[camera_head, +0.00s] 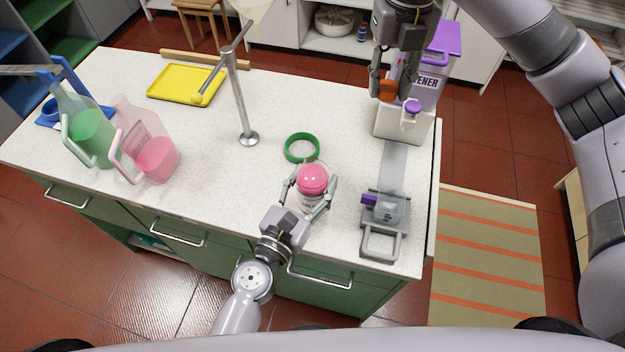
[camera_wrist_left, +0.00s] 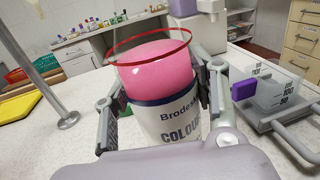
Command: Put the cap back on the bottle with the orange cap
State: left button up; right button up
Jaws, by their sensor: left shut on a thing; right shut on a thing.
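The bottle (camera_head: 313,180) stands on the white worktop, open at the top, with pink contents showing. In the left wrist view the bottle (camera_wrist_left: 180,122) has a white and navy label, and a thin red ring marks its rim. My left gripper (camera_head: 311,193) is shut on the bottle, one finger on each side; the gripper also shows in the left wrist view (camera_wrist_left: 165,108). The orange cap (camera_head: 388,91) is between the fingers of my right gripper (camera_head: 393,86), which is shut on it. It is held up, to the right of and behind the bottle, apart from it.
A green ring (camera_head: 301,148) lies just behind the bottle. A white and purple container (camera_head: 430,80) is behind my right gripper. A metal stand (camera_head: 240,105) and pink and green jugs (camera_head: 150,150) are at left.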

pick_arm(q)
jog(key=shift+r, duration=0.1)
grip_shut()
